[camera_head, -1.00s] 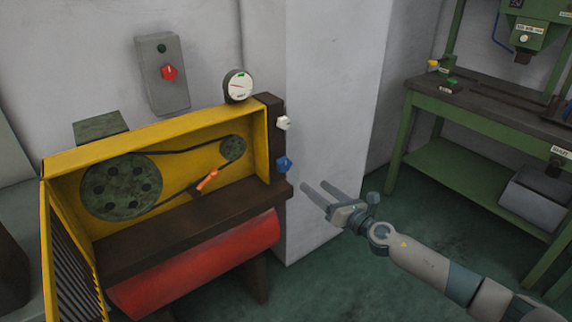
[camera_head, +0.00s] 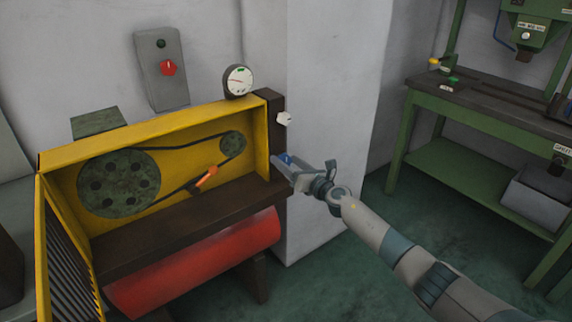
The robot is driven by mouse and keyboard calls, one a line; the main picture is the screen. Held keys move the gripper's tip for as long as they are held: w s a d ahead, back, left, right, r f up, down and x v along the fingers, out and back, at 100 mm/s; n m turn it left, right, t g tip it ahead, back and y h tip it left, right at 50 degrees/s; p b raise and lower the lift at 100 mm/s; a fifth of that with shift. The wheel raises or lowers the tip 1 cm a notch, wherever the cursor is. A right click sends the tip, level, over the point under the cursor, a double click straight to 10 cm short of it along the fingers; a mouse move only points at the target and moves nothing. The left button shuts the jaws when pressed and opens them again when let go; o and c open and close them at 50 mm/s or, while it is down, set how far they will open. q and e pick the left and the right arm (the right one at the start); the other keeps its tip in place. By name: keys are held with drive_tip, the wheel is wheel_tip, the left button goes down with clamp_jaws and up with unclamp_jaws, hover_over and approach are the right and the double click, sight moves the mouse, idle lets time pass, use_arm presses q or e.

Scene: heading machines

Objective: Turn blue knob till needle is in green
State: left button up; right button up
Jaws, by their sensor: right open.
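The blue knob (camera_head: 286,158) is on the dark post at the right end of the yellow machine. My right gripper (camera_head: 282,163) is at it, with its open fingers reaching around the knob and partly hiding it. I cannot tell whether the fingers touch it. The round gauge (camera_head: 238,81) sits on top of the machine, with a white face and a green mark near its top. The needle is too small to read surely against the green. My left gripper is not in view.
A white knob (camera_head: 284,118) is just above the blue one. A grey box (camera_head: 163,85) with a red knob (camera_head: 168,68) hangs on the wall. The yellow housing (camera_head: 150,139) holds a belt and pulleys. A green workbench (camera_head: 470,110) stands at right, with clear floor before it.

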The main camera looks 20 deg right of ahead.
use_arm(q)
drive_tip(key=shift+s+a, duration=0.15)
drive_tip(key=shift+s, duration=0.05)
use_arm(e)
drive_tip(key=shift+w+a, duration=0.2)
drive_tip(key=shift+w, duration=0.3)
drive_tip(key=c, duration=1.1)
drive_tip(key=shift+o, duration=0.2)
